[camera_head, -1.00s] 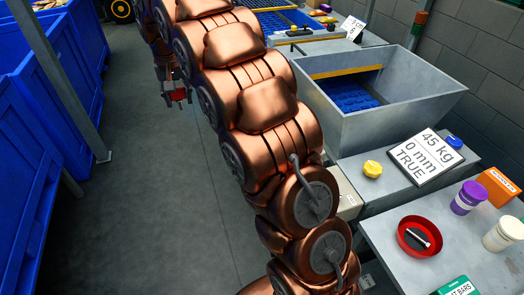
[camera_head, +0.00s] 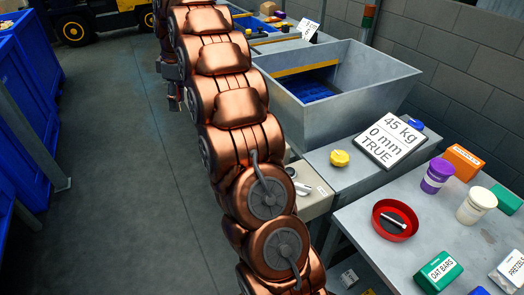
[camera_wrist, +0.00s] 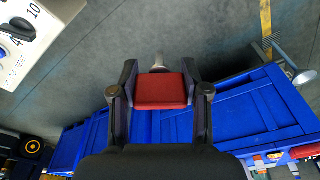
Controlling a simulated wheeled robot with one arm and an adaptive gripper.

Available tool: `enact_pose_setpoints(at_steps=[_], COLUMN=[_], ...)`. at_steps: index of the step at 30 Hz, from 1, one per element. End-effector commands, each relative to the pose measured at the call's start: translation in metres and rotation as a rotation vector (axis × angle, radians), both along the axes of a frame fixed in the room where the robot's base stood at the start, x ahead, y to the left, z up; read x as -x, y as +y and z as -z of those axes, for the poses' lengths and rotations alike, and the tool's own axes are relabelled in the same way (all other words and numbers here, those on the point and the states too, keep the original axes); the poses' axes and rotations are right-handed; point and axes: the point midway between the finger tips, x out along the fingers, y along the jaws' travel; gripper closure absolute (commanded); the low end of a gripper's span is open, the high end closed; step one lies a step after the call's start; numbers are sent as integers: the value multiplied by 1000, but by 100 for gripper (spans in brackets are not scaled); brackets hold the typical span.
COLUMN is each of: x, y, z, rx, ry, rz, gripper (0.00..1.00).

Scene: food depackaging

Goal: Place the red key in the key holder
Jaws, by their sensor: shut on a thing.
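The red key (camera_wrist: 160,88) is in the wrist view, a flat red block with a grey metal end pointing away. My gripper (camera_wrist: 160,96) is shut on it, with one dark finger on each side. In the head view my gripper (camera_head: 174,98) hangs beyond my copper arm over the grey floor, small and partly hidden, and the key cannot be made out there. I cannot identify a key holder in either view.
A white panel (camera_wrist: 22,38) with numbers and a dark knob is at the wrist view's upper left. Blue bins (camera_head: 32,110) stand left, a forklift (camera_head: 100,20) behind. A metal hopper (camera_head: 350,95) and a table (camera_head: 365,245) with containers stand right. Floor between is clear.

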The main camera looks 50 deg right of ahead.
Motion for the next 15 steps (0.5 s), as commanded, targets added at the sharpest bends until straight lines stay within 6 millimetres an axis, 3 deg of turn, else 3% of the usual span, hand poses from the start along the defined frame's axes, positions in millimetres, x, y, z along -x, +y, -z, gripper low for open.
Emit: enact_pose_setpoints(at_steps=[3, 9, 15], x=[10, 28, 41], y=[-33, -76, -99], z=[13, 24, 29], rx=[0, 3, 1], ry=[0, -1, 1], rz=[-145, -383, -524], gripper=[94, 94, 94])
